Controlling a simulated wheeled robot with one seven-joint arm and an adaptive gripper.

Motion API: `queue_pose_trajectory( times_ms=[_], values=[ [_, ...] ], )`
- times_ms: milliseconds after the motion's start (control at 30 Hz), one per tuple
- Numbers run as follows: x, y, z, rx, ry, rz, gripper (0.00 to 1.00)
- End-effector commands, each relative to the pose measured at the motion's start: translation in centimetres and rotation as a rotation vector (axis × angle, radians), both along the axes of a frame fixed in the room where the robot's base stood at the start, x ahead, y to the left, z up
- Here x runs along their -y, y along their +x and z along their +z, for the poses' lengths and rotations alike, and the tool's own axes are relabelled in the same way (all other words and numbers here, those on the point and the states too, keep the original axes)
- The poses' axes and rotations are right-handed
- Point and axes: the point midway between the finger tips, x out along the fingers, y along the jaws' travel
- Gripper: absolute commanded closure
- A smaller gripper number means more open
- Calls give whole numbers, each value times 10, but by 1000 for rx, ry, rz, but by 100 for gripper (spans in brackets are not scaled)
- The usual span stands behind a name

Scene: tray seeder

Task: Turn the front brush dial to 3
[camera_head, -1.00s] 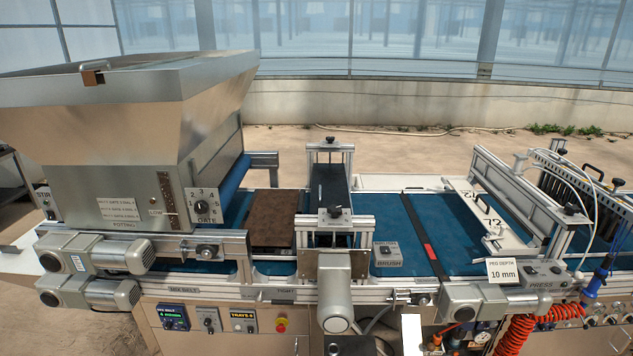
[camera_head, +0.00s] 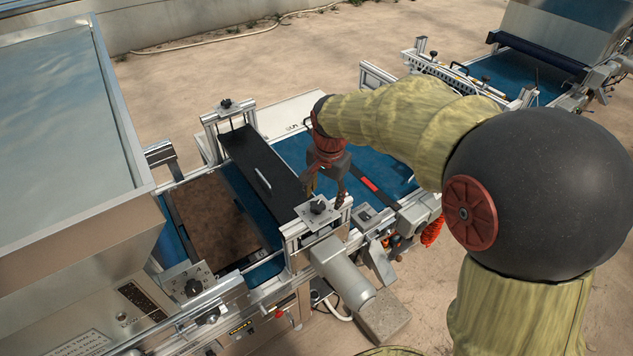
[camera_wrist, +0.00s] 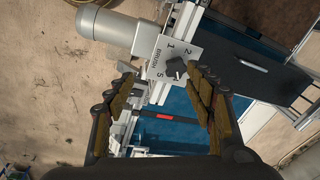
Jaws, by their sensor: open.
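The front brush dial is a black knob (camera_head: 317,207) on a pale plate at the near end of the brush frame. In the wrist view the knob (camera_wrist: 175,68) sits on a plate marked BRUSH with numbers around it. I make out 1, 2 and what looks like 5; a light mark shows on the knob's lower side, but I cannot tell its exact setting. My gripper (camera_head: 327,194) points down just above the dial in the head view. In the wrist view my gripper (camera_wrist: 162,76) is open and empty, its fingers apart on either side of the dial.
A grey motor (camera_head: 342,272) juts out below the dial. The dark brush cover (camera_head: 262,172) runs back to another knob (camera_head: 227,104) at the far end. A brown tray (camera_head: 212,218) lies on the blue belt at left, beside the large hopper (camera_head: 70,140).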

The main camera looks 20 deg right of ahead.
Motion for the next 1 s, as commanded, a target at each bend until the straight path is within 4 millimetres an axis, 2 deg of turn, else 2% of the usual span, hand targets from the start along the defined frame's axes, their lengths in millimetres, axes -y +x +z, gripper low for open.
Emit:
queue_pose_trajectory(
  times_ms=[33,200,333,667,1000],
  values=[
    [0,12,8,-26,6,-47,46],
    [-1,42,-4,-88,20,-208,46],
    [-1,56,-16,-119,25,-300,46],
    [-1,64,-41,-147,25,-373,46],
    [-1,64,-91,-145,25,-371,46]
  ],
)
